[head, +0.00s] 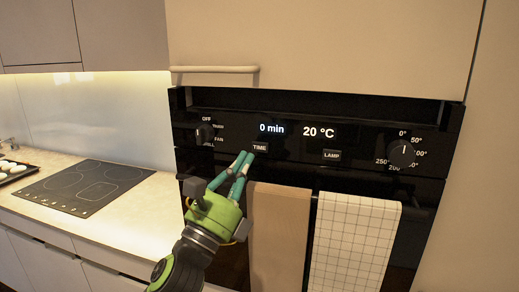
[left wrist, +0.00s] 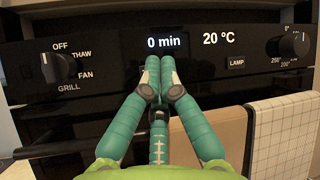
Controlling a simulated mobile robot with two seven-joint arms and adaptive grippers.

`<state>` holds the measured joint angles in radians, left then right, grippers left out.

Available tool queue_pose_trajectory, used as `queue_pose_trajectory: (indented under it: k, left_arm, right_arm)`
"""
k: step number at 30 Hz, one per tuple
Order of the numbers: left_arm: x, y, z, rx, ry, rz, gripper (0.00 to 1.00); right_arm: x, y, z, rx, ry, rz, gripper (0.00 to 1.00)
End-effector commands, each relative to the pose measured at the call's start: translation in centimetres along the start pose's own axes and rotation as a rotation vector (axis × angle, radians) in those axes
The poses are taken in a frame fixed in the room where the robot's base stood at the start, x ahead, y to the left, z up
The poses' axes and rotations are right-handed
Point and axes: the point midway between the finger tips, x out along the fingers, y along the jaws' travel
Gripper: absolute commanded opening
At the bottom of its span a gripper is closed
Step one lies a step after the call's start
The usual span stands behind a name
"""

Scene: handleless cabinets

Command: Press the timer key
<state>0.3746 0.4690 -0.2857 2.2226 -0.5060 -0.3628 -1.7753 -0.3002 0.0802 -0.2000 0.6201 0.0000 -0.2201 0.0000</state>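The timer key (head: 259,147), marked TIME, is a small dark key on the black oven panel, below the display (head: 271,129) that reads 0 min. My left gripper (head: 246,158) is just below and left of the key in the head view, its green-teal fingers pointing up at the panel. In the left wrist view the fingertips (left wrist: 160,62) are together with nothing between them, just under the 0 min display (left wrist: 164,42). They hide the timer key there. I cannot tell whether they touch it. My right gripper is not in view.
The panel also has a LAMP key (head: 331,155), a mode knob (head: 205,133) and a temperature knob (head: 402,154). A tan towel (head: 278,235) and a checked towel (head: 352,245) hang below, close to my left gripper. A counter with a cooktop (head: 85,187) is at left.

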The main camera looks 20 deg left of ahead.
Motion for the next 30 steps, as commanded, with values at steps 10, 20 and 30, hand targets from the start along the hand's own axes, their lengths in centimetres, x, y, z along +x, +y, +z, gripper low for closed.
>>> queue_pose_trajectory:
  k: [10,20,30]
  left_arm:
    - [3.3,1.8,-1.8,-0.001,-0.001,-0.001,0.00]
    - [4.0,2.1,-2.2,-0.002,0.001,0.000,0.00]
    - [4.0,2.1,-2.2,-0.001,0.001,0.000,0.00]
  right_arm:
    - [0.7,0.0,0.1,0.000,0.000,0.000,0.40]
    - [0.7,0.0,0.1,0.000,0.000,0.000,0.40]
    - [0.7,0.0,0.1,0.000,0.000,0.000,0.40]
